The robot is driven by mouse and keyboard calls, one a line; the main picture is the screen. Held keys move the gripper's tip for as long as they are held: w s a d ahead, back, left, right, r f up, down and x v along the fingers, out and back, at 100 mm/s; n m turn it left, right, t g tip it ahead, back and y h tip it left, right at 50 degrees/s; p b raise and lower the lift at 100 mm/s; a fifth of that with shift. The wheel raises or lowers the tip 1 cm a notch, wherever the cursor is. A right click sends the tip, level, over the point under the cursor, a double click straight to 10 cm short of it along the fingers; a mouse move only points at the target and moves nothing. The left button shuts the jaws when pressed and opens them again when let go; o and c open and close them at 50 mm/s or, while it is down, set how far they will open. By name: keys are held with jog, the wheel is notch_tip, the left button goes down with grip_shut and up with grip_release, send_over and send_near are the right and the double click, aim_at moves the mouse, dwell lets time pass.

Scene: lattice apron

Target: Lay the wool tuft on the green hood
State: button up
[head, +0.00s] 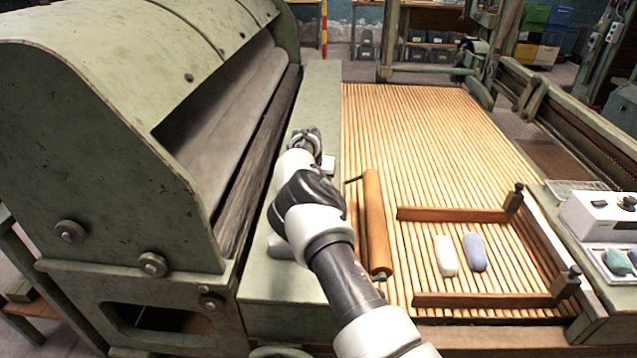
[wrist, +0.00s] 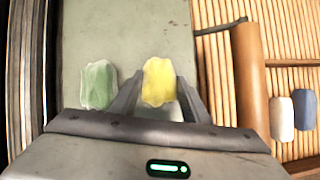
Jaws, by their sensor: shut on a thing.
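A yellow wool tuft (wrist: 159,82) sits between the fingers of my gripper (wrist: 158,88) in the wrist view, and the gripper is shut on it. The arm hides the yellow tuft in the head view. The green hood (head: 105,85) is the large, curved, worn cover at the left of the head view, with its opening facing right. Its top is bare. My gripper is over the flat green ledge (wrist: 130,30), to the right of the hood. I cannot tell how high the tuft is above the ledge.
A pale green tuft (wrist: 98,85) lies on the ledge, left of my gripper. A wooden roller (head: 375,225) lies on the slatted lattice (head: 440,130) to the right. A white tuft (head: 446,255) and a blue tuft (head: 475,252) lie inside a wooden frame (head: 465,215).

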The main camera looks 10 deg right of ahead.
jog(key=shift+f, duration=0.2)
jog(key=o, duration=1.1)
jog(key=shift+r, duration=0.1)
jog(key=shift+r, duration=0.1)
